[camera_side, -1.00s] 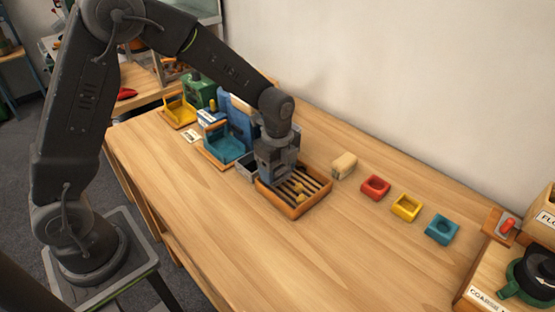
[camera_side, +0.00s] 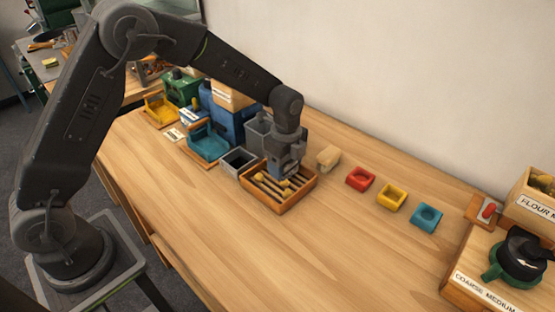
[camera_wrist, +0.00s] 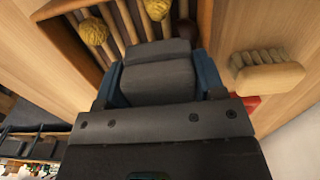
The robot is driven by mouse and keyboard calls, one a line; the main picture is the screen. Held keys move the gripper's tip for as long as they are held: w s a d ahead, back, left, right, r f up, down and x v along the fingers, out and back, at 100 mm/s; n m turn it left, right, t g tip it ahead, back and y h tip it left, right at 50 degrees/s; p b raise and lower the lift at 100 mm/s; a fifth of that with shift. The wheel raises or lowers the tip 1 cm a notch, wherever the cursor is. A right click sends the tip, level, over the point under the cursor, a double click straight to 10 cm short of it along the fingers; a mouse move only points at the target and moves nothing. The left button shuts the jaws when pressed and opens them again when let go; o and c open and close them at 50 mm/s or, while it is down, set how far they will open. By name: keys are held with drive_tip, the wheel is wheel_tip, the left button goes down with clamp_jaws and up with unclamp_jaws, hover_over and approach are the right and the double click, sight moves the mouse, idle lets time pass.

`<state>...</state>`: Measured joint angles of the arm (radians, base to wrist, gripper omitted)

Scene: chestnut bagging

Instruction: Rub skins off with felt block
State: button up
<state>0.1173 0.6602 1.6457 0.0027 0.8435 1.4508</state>
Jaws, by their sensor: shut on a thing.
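A wooden tray (camera_side: 262,207) with slats stands mid-table. Yellow, skinned-looking chestnuts (camera_wrist: 93,31) lie on its slats, and one more shows at the top of the wrist view (camera_wrist: 157,9). A dark brown chestnut (camera_wrist: 187,30) lies nearer the grip. My gripper (camera_wrist: 160,78) is shut on a grey block, which looks like the felt block (camera_wrist: 157,75), between its blue fingers. In the side view my gripper (camera_side: 285,170) is low over the back right part of the tray. The block's underside and its contact with any chestnut are hidden.
A cream ridged block (camera_wrist: 268,74) lies just right of the tray. Red (camera_side: 360,179), yellow (camera_side: 391,196) and blue (camera_side: 426,216) holders follow to the right. A grey bin (camera_side: 238,161) and a teal tray (camera_side: 207,146) stand left. The front table is clear.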

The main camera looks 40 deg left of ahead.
sight(262, 178)
drive_tip(key=shift+s+d+f, duration=0.1)
drive_tip(key=shift+s+d, duration=0.05)
drive_tip(key=shift+s, duration=2.45)
drive_tip(key=shift+d, duration=1.6)
drive_tip(key=w, duration=0.5)
drive_tip(key=shift+a, duration=0.15)
drive_tip(key=shift+w+a, duration=0.1)
drive_tip(key=shift+w, duration=0.15)
drive_tip(key=shift+a, duration=1.55)
drive_tip(key=s, duration=0.5)
drive_tip(key=shift+d, duration=0.15)
drive_tip(key=shift+s, duration=0.25)
drive_tip(key=shift+a, duration=1.6)
wheel_tip(262, 178, up, 8)
drive_tip(key=shift+w+d, duration=0.1)
drive_tip(key=shift+w, duration=0.05)
